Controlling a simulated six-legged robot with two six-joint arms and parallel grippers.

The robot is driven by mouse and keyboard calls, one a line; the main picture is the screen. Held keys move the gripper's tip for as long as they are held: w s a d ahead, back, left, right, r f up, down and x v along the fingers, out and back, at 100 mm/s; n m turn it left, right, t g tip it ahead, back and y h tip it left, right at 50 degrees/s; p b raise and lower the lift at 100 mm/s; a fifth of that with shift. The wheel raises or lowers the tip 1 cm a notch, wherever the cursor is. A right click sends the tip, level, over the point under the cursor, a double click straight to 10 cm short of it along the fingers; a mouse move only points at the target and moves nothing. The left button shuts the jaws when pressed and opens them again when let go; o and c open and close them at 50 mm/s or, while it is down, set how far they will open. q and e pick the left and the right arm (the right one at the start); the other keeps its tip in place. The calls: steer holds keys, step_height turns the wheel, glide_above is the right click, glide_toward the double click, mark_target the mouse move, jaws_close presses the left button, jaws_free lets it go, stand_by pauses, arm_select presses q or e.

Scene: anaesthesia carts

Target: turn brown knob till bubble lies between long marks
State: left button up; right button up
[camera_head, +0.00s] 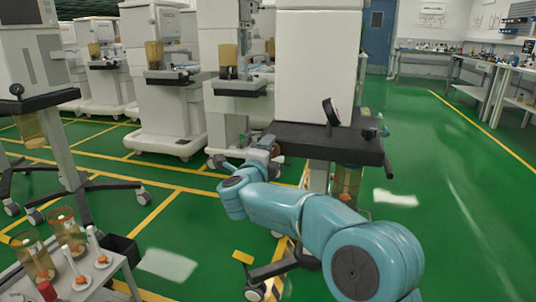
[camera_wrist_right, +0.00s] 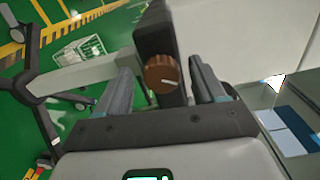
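The brown knob (camera_wrist_right: 162,74) shows in the right wrist view, round and ribbed, with a white line on its face. It sits on the end of a dark bar or shelf edge (camera_wrist_right: 153,30). My right gripper (camera_wrist_right: 160,66) is open, with one grey finger on each side of the knob and a gap visible on both sides. In the head view my teal right arm reaches from the lower right to the black shelf (camera_head: 325,143) of a white cart. The bubble and the long marks cannot be made out in either view. My left gripper is out of view.
White carts (camera_head: 165,95) stand in a row at the back left. A small table (camera_head: 95,275) with amber jars (camera_head: 32,258) is at the lower left. A workbench (camera_head: 480,65) lines the back right. Green floor (camera_head: 460,200) is clear on the right.

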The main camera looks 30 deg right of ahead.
steer(key=p+v, duration=0.2)
steer(key=v, duration=1.4)
steer(key=shift+s+a, duration=0.1)
